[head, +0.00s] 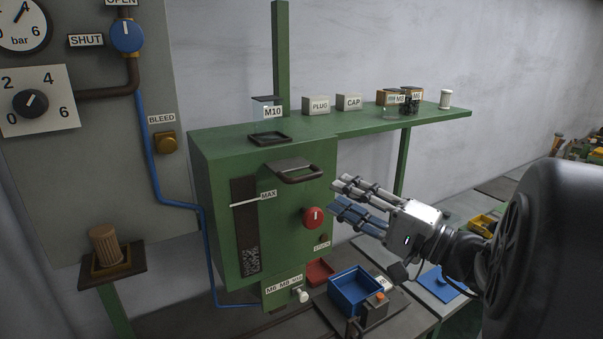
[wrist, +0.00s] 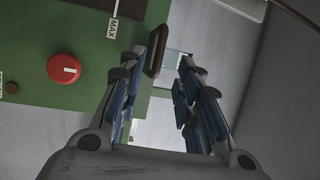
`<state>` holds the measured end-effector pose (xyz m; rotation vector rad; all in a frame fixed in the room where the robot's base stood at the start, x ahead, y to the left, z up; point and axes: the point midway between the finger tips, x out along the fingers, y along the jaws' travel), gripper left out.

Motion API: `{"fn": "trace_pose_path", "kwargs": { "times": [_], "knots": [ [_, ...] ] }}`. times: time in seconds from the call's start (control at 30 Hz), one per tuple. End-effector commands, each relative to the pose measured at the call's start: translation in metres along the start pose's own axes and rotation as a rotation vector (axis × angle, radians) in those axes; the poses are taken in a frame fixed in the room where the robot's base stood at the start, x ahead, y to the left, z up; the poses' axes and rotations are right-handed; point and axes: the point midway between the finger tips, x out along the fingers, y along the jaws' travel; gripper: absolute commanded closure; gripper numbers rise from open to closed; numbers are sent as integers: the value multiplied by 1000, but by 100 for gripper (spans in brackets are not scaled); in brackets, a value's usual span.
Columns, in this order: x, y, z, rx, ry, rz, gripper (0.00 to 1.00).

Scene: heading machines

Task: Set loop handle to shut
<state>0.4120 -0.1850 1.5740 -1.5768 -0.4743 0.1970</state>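The brown loop handle (head: 298,174) is on the upper front of the green machine cabinet (head: 220,190), under a grey plate. In the wrist view, the handle (wrist: 157,50) shows as a brown bar near the tip of the left finger. My gripper (head: 338,197) is open and empty, to the right of the handle and a little lower. In the wrist view, the fingers of my gripper (wrist: 172,62) stand apart with nothing between them. I cannot tell whether the left finger touches the handle.
A red knob (head: 313,217) sits below the handle; it also shows in the wrist view (wrist: 64,68). A green shelf (head: 440,111) with labelled boxes is above right. A blue bin (head: 340,292) stands below. A blue valve knob (head: 127,36) has OPEN and SHUT labels.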

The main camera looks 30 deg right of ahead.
Motion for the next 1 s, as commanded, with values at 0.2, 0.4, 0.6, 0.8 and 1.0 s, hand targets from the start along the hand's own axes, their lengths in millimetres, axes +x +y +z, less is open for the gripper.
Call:
{"fn": "trace_pose_path", "kwargs": {
  "times": [0.2,0.4,0.6,0.8,1.0],
  "knots": [
    [50,-2,2,1,-6,0,69],
    [82,-1,1,1,-3,0,69],
    [96,0,0,1,0,1,69],
    [97,0,0,1,1,1,69],
    [97,0,0,1,0,1,76]
  ]
}}
